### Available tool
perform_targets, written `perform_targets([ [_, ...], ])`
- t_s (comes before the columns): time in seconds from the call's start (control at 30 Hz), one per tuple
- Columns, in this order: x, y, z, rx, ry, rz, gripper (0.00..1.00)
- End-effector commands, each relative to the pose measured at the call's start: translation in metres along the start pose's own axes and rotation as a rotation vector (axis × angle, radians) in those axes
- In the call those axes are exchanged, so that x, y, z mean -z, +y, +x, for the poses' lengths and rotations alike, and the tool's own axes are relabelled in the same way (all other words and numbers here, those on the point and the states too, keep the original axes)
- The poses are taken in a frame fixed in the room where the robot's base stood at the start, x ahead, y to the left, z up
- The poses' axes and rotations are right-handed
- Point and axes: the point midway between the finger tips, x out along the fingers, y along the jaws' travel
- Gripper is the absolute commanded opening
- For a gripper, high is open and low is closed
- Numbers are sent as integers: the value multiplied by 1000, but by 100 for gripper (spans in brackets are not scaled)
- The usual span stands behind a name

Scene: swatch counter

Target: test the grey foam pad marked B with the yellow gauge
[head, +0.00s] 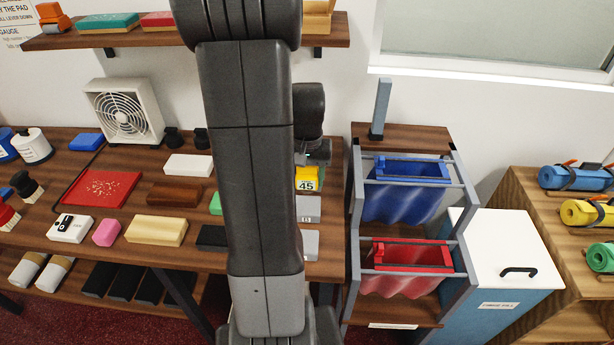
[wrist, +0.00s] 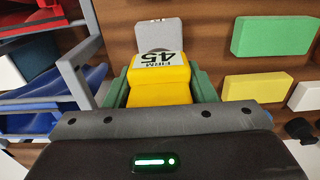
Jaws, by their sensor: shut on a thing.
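My gripper (head: 316,154) is shut on the yellow gauge (head: 307,184), which also shows between green fingers in the wrist view (wrist: 160,92). The gauge's white display reads 45, with the word FIRM in the wrist view. A grey pad (head: 309,209) lies at the gauge's front side in the head view; its small label is too small to read surely. The gauge covers part of this pad in the wrist view (wrist: 158,36). I cannot tell whether the gauge's underside touches it. A second grey pad (head: 310,245) lies nearer the counter's front edge.
Green (wrist: 272,37) and yellow (wrist: 255,87) blocks lie beside the grey pad. My arm hides part of the counter (head: 75,222). A rack with blue (head: 405,200) and red (head: 408,280) bins stands right of it. A fan (head: 122,112) stands at the back.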

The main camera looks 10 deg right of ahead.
Motion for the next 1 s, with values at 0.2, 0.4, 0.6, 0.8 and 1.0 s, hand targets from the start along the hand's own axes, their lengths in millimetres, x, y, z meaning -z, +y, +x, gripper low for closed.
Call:
perform_targets([
  [0.2,0,0,1,0,0,0,33],
  [0.4,0,0,1,0,0,0,33],
  [0.6,0,0,1,0,0,0,33],
  [0.8,3,0,6,0,0,0,33],
  [1.0,23,0,25,0,2,0,33],
])
